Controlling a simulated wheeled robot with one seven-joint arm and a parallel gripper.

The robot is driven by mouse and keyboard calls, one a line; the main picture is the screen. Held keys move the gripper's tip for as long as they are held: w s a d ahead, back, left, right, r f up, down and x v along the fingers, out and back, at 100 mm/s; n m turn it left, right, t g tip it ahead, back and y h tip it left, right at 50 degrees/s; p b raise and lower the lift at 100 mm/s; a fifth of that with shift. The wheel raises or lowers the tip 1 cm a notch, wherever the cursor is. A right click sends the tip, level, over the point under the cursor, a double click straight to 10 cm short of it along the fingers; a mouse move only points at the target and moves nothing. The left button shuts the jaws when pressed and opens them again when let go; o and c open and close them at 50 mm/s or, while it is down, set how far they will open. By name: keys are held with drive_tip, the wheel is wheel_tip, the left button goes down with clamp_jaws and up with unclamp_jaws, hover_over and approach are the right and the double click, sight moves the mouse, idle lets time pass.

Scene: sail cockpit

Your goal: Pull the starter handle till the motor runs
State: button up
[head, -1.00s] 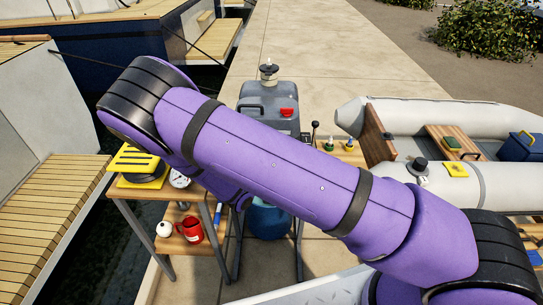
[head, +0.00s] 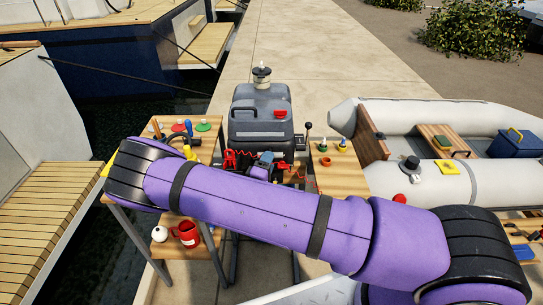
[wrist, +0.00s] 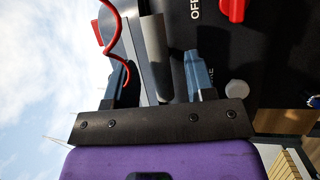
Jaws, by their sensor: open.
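The grey outboard motor (head: 258,125) stands upright in the middle of the head view, with a red part (head: 281,113) on its front. My gripper (head: 264,164) is close in front of its lower part, partly behind my purple arm. In the wrist view my gripper (wrist: 158,72) is open, its two blue-grey fingers apart. A grey rounded bar (wrist: 155,55) shows between and beyond them; I cannot tell whether they touch it, or whether it is the starter handle. A red cord (wrist: 112,45) hangs by the left finger. A red part (wrist: 232,9) sits beside the letters "OFF".
A wooden side table (head: 202,150) with tools stands at left, a red mug (head: 187,233) on its lower shelf. A small wooden stand (head: 340,178) with bottles is at right. A grey inflatable boat (head: 430,185) lies further right. The paved quay behind is clear.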

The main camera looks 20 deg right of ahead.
drive_tip(key=shift+x, duration=1.65)
clamp_jaws()
